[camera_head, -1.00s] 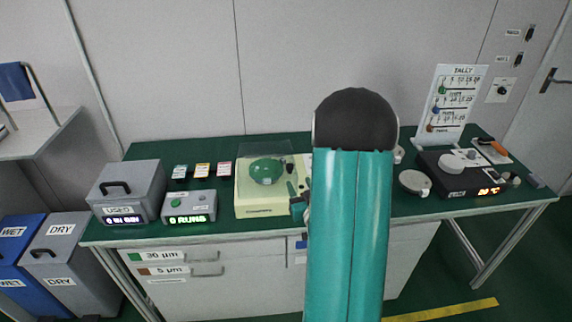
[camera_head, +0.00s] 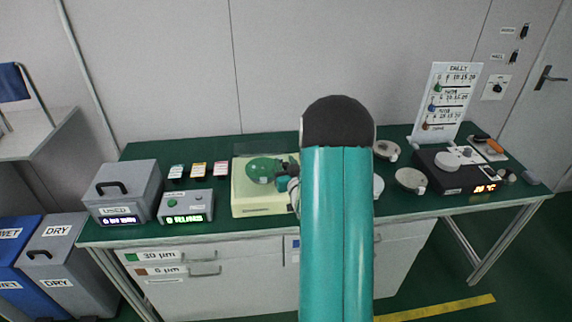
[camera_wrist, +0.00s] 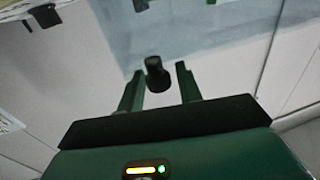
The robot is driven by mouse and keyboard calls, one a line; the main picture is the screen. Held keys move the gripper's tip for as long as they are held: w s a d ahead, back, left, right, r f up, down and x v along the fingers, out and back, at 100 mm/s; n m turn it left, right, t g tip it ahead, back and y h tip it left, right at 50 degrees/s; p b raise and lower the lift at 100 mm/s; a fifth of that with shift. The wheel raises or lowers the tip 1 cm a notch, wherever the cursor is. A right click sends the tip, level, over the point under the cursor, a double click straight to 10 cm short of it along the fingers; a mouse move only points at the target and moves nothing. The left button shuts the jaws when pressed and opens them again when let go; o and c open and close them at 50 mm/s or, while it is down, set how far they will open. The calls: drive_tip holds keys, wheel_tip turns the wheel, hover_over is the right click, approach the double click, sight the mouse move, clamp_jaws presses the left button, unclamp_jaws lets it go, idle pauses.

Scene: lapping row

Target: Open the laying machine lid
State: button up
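The laying machine (camera_head: 262,211) is a cream box on the green bench, with a green disc (camera_head: 264,170) on top. A faint see-through panel (camera_head: 262,149), seemingly its lid, shows at the back of the machine; I cannot tell its angle. My gripper (camera_head: 284,179) is at the machine's right side, at about the height of the disc. My arm hides the area right of it. In the wrist view, my two green fingers (camera_wrist: 160,86) are apart, with a dark round knob (camera_wrist: 157,74) in the gap between their tips. Contact with it does not show.
A grey used box (camera_head: 125,188) and a grey display box (camera_head: 186,206) stand left of the machine, with small labelled packs (camera_head: 198,170) behind. Round pale discs (camera_head: 410,180) and a black device (camera_head: 455,179) are at the right, before a tally board (camera_head: 447,100).

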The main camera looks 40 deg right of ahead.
clamp_jaws()
drive_tip(key=shift+r, duration=0.1)
